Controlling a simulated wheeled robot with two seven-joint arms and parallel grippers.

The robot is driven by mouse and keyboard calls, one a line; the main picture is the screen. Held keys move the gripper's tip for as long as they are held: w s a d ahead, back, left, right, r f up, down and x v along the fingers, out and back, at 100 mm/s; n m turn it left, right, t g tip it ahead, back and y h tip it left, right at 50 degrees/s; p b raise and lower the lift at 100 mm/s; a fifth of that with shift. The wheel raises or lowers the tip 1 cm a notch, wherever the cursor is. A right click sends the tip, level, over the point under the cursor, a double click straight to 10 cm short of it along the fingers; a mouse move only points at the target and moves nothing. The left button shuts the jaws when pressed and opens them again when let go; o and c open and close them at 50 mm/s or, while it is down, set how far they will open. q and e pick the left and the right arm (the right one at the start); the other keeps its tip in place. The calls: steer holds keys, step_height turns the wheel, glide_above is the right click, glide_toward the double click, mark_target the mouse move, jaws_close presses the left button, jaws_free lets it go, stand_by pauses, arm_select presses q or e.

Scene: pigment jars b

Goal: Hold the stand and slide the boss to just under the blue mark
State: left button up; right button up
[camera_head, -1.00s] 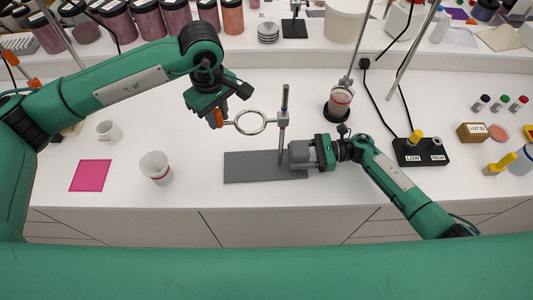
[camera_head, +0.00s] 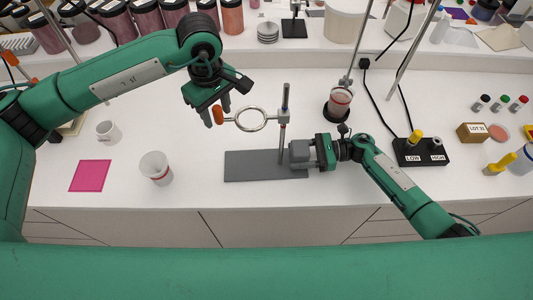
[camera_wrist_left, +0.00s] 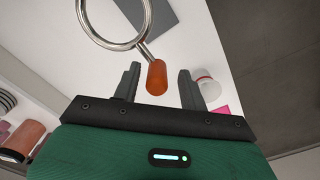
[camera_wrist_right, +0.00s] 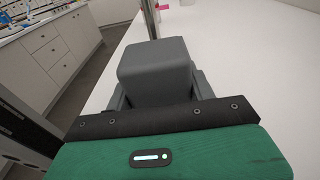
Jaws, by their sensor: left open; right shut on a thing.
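The stand has a dark grey base plate (camera_head: 262,168) and an upright rod (camera_head: 281,150). The boss (camera_head: 283,117) is on the upper part of the rod and carries a metal ring (camera_head: 251,119) with an orange handle (camera_head: 218,114) pointing left. The blue mark is too small to place surely near the rod's top. My left gripper (camera_head: 218,112) is open, its fingers apart around the handle; the left wrist view shows the handle (camera_wrist_left: 157,78) between them. My right gripper (camera_head: 308,154) is shut on the grey block (camera_wrist_right: 157,68) at the base plate's right end.
A white cup with a red band (camera_head: 156,168), a mug (camera_head: 108,132) and a pink square (camera_head: 90,175) are at the left. A jar on a dark stand (camera_head: 339,102) stands behind my right arm. A black control box (camera_head: 421,153) is at the right. The front middle is clear.

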arm_select(q)
step_height(320, 180, up, 11)
arm_select(e)
steer(key=shift+s+f, duration=0.15)
steer(key=shift+f, duration=0.1)
arm_select(q)
steer(key=shift+s, duration=0.1)
arm_select(e)
steer(key=o, duration=1.3)
steer(key=shift+a, duration=0.1)
steer(key=shift+r, duration=0.1)
steer(key=shift+d, duration=0.2)
steer(key=d, duration=0.7)
steer(key=d+r, duration=0.1)
steer(key=d, duration=0.3)
steer(key=shift+w+d+r, duration=0.1)
steer(key=shift+w+d, duration=0.2)
steer(key=shift+w, duration=0.1)
steer(key=shift+s, duration=0.1)
